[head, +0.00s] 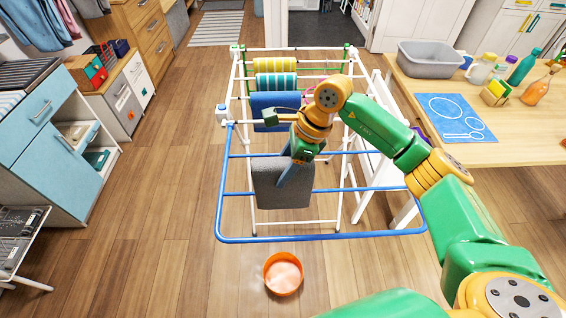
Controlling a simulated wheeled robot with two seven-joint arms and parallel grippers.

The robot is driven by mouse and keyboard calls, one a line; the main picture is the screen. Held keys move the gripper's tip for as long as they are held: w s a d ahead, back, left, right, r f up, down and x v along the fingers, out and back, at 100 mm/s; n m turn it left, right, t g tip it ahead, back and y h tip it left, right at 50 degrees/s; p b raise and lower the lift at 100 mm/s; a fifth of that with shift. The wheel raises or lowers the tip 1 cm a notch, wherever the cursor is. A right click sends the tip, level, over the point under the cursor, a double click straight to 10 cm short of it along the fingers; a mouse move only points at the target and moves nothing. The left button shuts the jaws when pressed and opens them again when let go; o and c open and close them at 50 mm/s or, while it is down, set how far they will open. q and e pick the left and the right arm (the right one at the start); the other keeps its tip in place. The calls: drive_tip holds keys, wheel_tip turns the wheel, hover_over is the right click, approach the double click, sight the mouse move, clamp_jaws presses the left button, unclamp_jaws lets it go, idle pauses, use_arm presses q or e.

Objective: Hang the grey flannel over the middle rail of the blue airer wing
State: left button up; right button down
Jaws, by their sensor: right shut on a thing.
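The grey flannel (268,187) hangs down at the middle of the blue airer wing (320,237), which is folded out flat at the front of the airer. My right gripper (291,172) is shut on the flannel near its upper part and comes from above right. The flannel covers a stretch of the wing's middle rail (236,194), which shows on both sides of it. I cannot tell whether the cloth lies over that rail or is held above it. My left gripper is not in view.
The white airer (241,90) carries yellow-striped (275,64), teal-striped (275,80) and blue (264,103) cloths. An orange bowl (283,273) stands on the floor before the wing. A wooden table (520,140) with a grey basin (432,58) and bottles is at right. Floor left of the airer is clear.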

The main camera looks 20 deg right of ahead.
wheel_tip(320, 180, down, 10)
drive_tip(key=b, duration=0.8)
drive_tip(key=shift+f+b, duration=0.2)
drive_tip(key=shift+b, duration=0.2)
drive_tip(key=shift+c, duration=0.6)
unclamp_jaws()
drive_tip(key=shift+r, duration=0.1)
